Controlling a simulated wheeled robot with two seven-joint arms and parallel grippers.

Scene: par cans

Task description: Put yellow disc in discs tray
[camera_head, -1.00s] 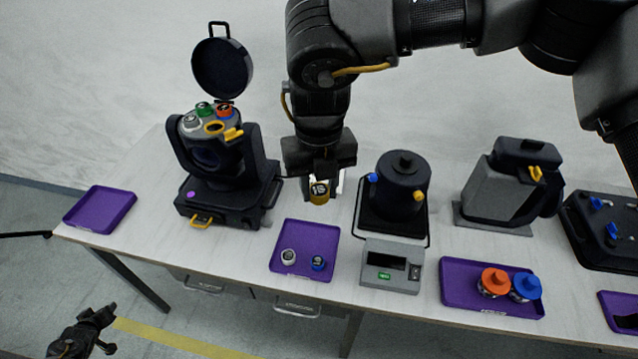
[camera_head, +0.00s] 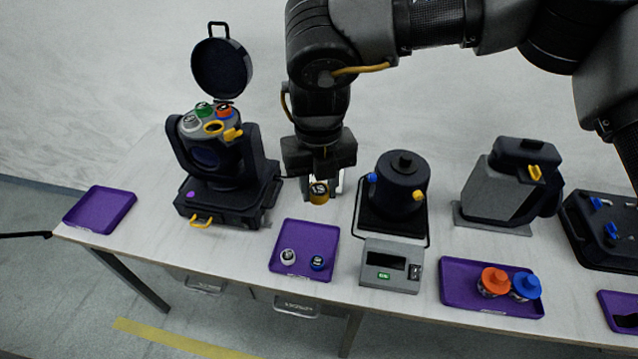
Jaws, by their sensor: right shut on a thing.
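My right gripper (camera_head: 321,180) points down and is shut on the yellow disc (camera_head: 319,194), just beyond the back edge of a purple tray. This purple tray (camera_head: 310,235) lies in the middle of the table and holds a white disc (camera_head: 288,257) and a blue disc (camera_head: 317,263) near its front edge. I take it for the discs tray. Its back half is bare. The disc looks a little above the table; the exact height is hard to tell. My left gripper is out of view.
A black lamp-like machine (camera_head: 215,175) with its round lid up stands left. Another purple tray (camera_head: 460,292) holds orange and blue capped jars. An empty purple tray (camera_head: 100,209) lies far left.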

